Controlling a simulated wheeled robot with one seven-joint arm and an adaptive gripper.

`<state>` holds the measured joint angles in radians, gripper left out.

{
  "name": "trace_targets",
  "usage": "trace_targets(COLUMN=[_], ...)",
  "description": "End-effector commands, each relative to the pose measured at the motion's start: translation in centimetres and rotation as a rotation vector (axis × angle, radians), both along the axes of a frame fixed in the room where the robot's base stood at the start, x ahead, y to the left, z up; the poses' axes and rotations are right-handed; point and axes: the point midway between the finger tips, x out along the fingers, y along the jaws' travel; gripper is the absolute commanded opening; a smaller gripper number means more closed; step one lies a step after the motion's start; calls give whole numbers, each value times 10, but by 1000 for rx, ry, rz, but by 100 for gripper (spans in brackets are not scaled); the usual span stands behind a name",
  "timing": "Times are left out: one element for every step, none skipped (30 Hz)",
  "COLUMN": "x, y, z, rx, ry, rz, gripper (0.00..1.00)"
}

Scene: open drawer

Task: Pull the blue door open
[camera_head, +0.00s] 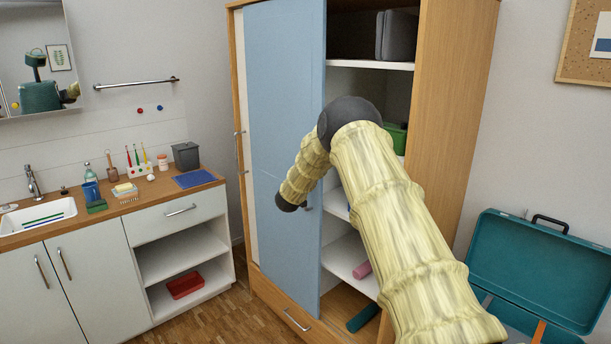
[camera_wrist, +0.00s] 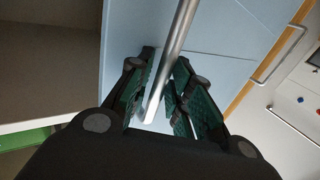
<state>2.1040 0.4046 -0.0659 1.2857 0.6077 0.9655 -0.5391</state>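The blue door (camera_head: 285,120) is a tall panel over the left part of a wooden cabinet in the head view. To its right the cabinet interior is uncovered. In the wrist view, the blue door (camera_wrist: 225,35) fills the upper middle, with a metal bar handle (camera_wrist: 176,42) on it. My gripper (camera_wrist: 164,62) has its two green-padded fingers on either side of this handle. In the head view my arm hides most of the gripper.
Cabinet shelves (camera_head: 371,65) hold dark boxes, a green bin (camera_head: 396,138) and a pink roll (camera_head: 362,270). A sink counter (camera_head: 150,196) stands left; an open teal case (camera_head: 530,270) lies right. Wooden floor (camera_head: 205,310) is clear between.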

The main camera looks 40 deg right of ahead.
Motion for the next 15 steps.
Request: trace_targets(x=[-1,-2,-4,-5,-7,-11,-13,-16,-21,-24,-28,-33,-36,-40,-44], y=[2,3,5,8,10,14,18,21,26,30,35,40,44,48,54], z=[1,1,1,0,0,0,0,1,1,0,0,0,0,0,0], rx=[0,0,0,0,0,1,1,0,0,0,1,0,0,1,-1], ry=[0,0,0,0,0,1,2,1,1,1,2,1,1,2,2], rz=[1,1,1,1,1,1,2,2,1,2,2,1,1,1,1], gripper=[21,21,21,21,21,21,21,21,21,21,21,21,21,21,21])
